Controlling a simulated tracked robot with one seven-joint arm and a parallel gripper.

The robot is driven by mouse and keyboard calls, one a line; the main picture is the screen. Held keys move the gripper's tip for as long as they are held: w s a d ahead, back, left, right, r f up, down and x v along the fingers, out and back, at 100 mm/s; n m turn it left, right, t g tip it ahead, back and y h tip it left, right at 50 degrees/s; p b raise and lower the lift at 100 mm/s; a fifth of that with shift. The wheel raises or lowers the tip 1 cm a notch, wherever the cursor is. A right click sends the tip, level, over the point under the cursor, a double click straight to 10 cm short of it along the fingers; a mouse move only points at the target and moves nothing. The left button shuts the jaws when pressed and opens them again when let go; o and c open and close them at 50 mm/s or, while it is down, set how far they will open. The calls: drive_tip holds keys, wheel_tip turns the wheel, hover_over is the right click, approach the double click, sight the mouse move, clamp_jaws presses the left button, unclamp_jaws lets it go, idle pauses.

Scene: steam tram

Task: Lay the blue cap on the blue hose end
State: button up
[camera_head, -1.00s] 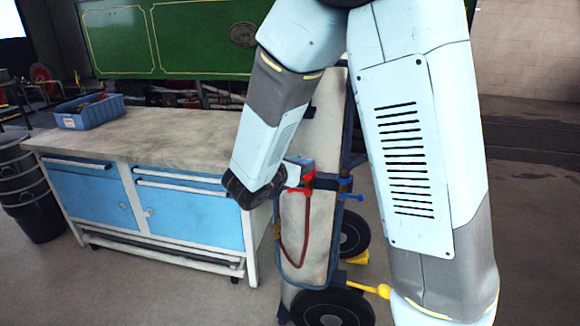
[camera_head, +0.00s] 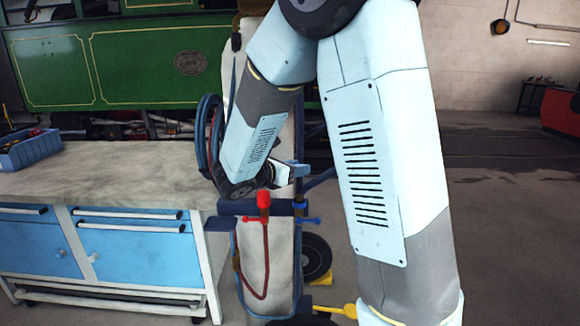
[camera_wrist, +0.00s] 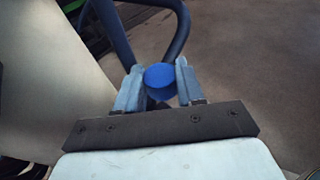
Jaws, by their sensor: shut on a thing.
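The blue cap (camera_wrist: 161,75) is a round blue disc between the fingers in the wrist view. My gripper (camera_wrist: 160,82) is shut on it. In the head view my gripper (camera_head: 297,171) is just above the upright trolley's crossbar, and the cap cannot be made out there. On the crossbar are a red hose end (camera_head: 264,199) with a red hose hanging below and a dark blue fitting (camera_head: 300,205) to its right. I cannot tell whether that fitting is the blue hose end. My gripper is above and apart from it.
A workbench (camera_head: 110,180) with blue drawers and a blue bin (camera_head: 30,150) stands to the left. The trolley carries a tall pale cylinder (camera_head: 254,255), with coiled hoses (camera_head: 207,130) behind my forearm. A green tram side (camera_head: 145,65) is behind. Floor at right is open.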

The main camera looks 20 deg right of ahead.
hover_over(296, 202)
drive_tip(key=shift+f, duration=2.65)
drive_tip(key=shift+s+f, duration=0.1)
drive_tip(key=shift+f, duration=0.1)
drive_tip(key=shift+f, duration=0.5)
drive_tip(key=shift+f, duration=0.75)
idle(1.2)
drive_tip(key=o, duration=1.1)
drive_tip(key=shift+s+r, duration=0.1)
drive_tip(key=shift+r, duration=4.1)
